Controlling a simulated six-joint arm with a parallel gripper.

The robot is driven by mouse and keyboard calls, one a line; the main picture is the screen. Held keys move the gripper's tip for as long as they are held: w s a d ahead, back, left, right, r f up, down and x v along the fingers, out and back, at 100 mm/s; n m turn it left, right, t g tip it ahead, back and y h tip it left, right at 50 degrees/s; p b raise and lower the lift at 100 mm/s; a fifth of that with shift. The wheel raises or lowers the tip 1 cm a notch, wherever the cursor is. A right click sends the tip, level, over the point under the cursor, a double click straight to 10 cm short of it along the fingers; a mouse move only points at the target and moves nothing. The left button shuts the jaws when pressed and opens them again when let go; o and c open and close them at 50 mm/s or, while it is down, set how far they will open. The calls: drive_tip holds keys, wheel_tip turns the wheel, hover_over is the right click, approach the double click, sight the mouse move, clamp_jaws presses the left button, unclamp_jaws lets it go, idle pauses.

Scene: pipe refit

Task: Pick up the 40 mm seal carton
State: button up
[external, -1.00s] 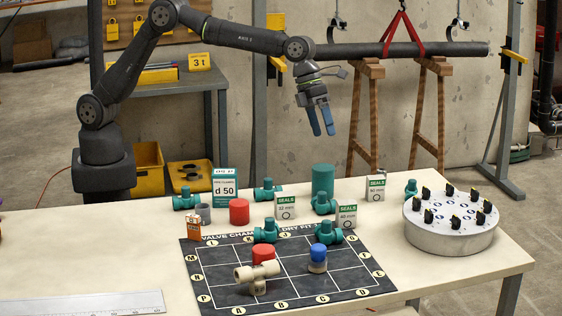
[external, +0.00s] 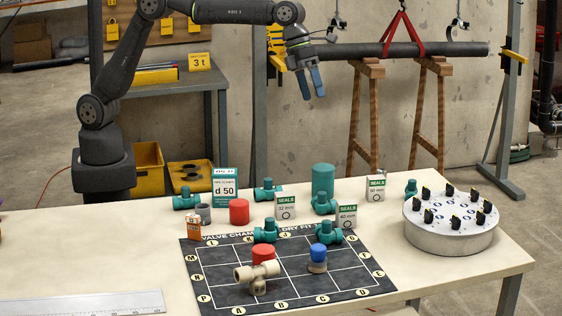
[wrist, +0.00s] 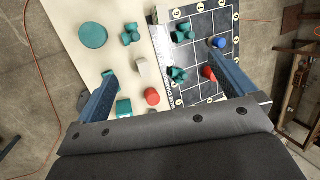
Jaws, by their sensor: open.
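The 40 mm seal carton (external: 347,216) is a small white box with a green top band. It stands upright on the table behind the dark mat, beside a teal valve. In the wrist view I cannot surely make it out. My gripper (external: 312,86) hangs high above the table's far side, up and left of the carton in the external view. Its two blue fingers are apart and empty; they also frame the wrist view (wrist: 166,70).
Similar cartons stand nearby: the 32 mm one (external: 285,206) and the 60 mm one (external: 375,188). A tall teal cylinder (external: 323,180), a red cap (external: 239,211) and a round grey knob-topped unit (external: 450,235) stand around. The mat (external: 215,285) holds pipe fittings.

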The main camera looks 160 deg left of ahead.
idle(0.4)
drive_tip(key=c, duration=0.9)
drive_tip(key=shift+c, duration=0.2)
drive_tip(key=m+g+y, duration=0.1)
drive_tip(key=g+y, duration=0.1)
drive_tip(key=g, duration=0.2)
approach(345, 202)
drive_tip(key=x, duration=0.5)
drive_tip(key=shift+s+d+f, duration=0.1)
drive_tip(key=shift+d+f, duration=0.05)
drive_tip(key=shift+d, duration=0.05)
drive_tip(key=shift+a+x, duration=0.15)
drive_tip(key=shift+x, duration=1.3)
drive_tip(key=shift+a+x, duration=0.15)
drive_tip(key=shift+x, duration=1.35)
